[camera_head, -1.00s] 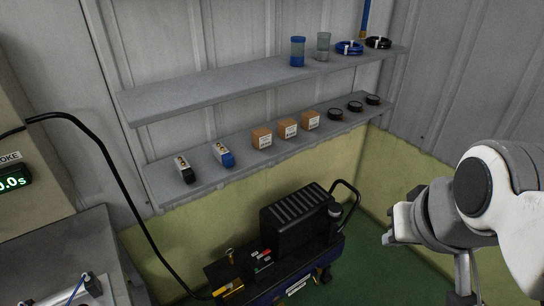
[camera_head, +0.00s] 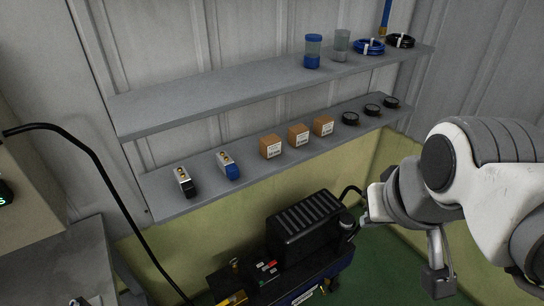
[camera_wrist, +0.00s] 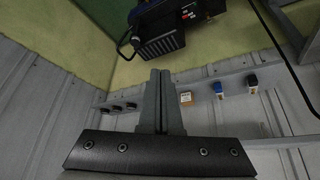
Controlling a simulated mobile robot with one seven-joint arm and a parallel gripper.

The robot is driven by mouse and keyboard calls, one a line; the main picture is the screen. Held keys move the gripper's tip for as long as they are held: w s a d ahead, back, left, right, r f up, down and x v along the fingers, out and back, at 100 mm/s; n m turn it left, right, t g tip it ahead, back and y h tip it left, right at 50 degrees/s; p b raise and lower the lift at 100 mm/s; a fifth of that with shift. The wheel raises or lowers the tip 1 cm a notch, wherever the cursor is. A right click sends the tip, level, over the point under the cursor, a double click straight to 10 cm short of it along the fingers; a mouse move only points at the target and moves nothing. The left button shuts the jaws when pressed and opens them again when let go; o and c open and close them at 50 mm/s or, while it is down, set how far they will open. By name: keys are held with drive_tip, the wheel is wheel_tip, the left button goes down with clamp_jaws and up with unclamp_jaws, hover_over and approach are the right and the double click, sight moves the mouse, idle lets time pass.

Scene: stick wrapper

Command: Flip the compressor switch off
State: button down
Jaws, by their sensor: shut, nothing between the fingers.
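The compressor (camera_head: 303,226) stands low by the wall, with a black ribbed housing and a blue lower body. A small panel with red and pale controls (camera_head: 267,268) sits at its left; the switch's position is too small to tell. In the wrist view the compressor (camera_wrist: 160,42) shows upside down at the top, with its control panel (camera_wrist: 188,12) at upper right. My gripper (camera_wrist: 160,76) is shut and empty, with its fingertips apart from the compressor. In the head view my arm is at the right, partly in front of the compressor's right end.
Two wall shelves stand above the compressor; the lower shelf (camera_head: 165,208) holds boxes (camera_head: 271,147), black round items (camera_head: 351,118) and two small blocks (camera_head: 229,166). A black hose (camera_head: 95,160) arcs down at the left beside a grey cabinet (camera_head: 65,260). Green floor shows at the right.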

drive_tip(key=w+a+f+n+h+b, duration=0.1)
drive_tip(key=w+f+b, duration=0.2)
drive_tip(key=w+f, duration=0.3)
drive_tip(key=w+f+n+b, duration=0.1)
drive_tip(key=w+f+b, duration=0.25)
drive_tip(key=w, duration=0.45)
drive_tip(key=n+g+y+b, duration=0.25)
drive_tip(key=n+b, duration=0.25)
drive_tip(key=b, duration=0.8)
hover_over(273, 264)
drive_tip(key=w+a, duration=0.2)
wheel_tip(273, 264, down, 48)
drive_tip(key=shift+w+d+f+y, duration=0.15)
drive_tip(key=shift+w+d+y, duration=0.1)
drive_tip(key=shift+y, duration=0.1)
drive_tip(key=shift+s+d+f+b, duration=0.15)
drive_tip(key=shift+f+b, duration=0.95)
drive_tip(key=shift+f, duration=1.25)
drive_tip(key=shift+s+d+f+b, duration=0.15)
drive_tip(key=shift+f+b, duration=0.9)
drive_tip(key=shift+f, duration=1.3)
